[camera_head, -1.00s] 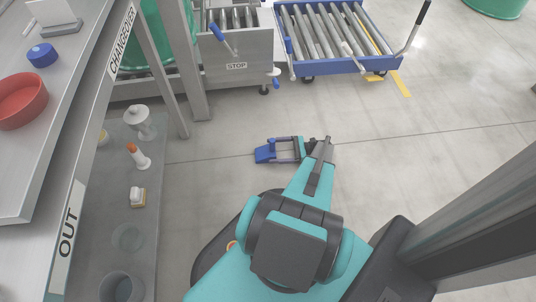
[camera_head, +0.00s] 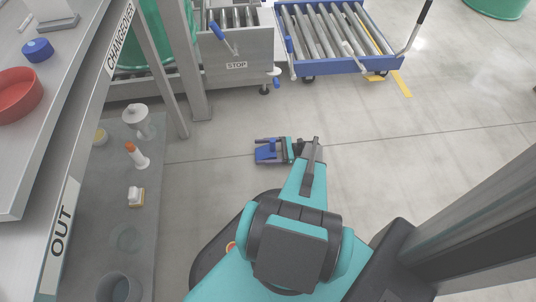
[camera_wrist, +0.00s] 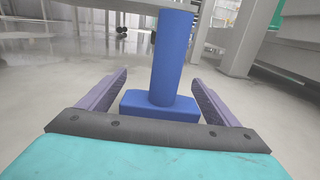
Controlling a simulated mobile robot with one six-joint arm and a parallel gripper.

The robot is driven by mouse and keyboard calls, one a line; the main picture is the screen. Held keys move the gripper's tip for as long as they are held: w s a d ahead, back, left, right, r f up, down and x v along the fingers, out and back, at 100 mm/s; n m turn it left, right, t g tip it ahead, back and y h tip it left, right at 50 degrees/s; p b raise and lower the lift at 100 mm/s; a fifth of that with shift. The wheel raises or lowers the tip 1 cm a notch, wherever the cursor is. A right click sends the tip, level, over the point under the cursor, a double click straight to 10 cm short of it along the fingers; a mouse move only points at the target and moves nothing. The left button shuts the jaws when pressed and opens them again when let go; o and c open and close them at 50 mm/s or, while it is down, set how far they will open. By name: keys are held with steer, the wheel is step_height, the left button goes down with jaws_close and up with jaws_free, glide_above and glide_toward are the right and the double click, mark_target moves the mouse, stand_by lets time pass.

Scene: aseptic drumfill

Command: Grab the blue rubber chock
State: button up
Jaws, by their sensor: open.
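The blue rubber chock (camera_head: 269,150) is on the floor in the head view, left of my wrist. In the wrist view the chock (camera_wrist: 170,62) shows as an upright blue post on a wider blue block. My gripper (camera_wrist: 158,78) is open, with its two fingers on either side of the chock's block. A gap shows between the block and each finger. In the head view my gripper (camera_head: 258,151) lies low over the floor with the chock between its fingers. The lowest part of the block is hidden behind the gripper's dark front edge.
A steel table (camera_head: 60,130) with a lower shelf (camera_head: 150,205) of several small items runs along the left. The floor right of my gripper is clear.

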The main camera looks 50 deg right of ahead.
steer(key=shift+w+a, duration=0.4)
steer(key=c, duration=1.5)
steer(key=shift+r, duration=0.2)
steer(key=shift+r+p, duration=1.1)
steer(key=shift+r, duration=0.8)
steer(key=v, duration=1.3)
steer(key=shift+d+r, duration=0.2)
steer(key=shift+d, duration=0.4)
steer(key=shift+r+b+v, duration=0.25)
steer(key=shift+b+v, duration=0.2)
steer(key=shift+v, duration=0.65)
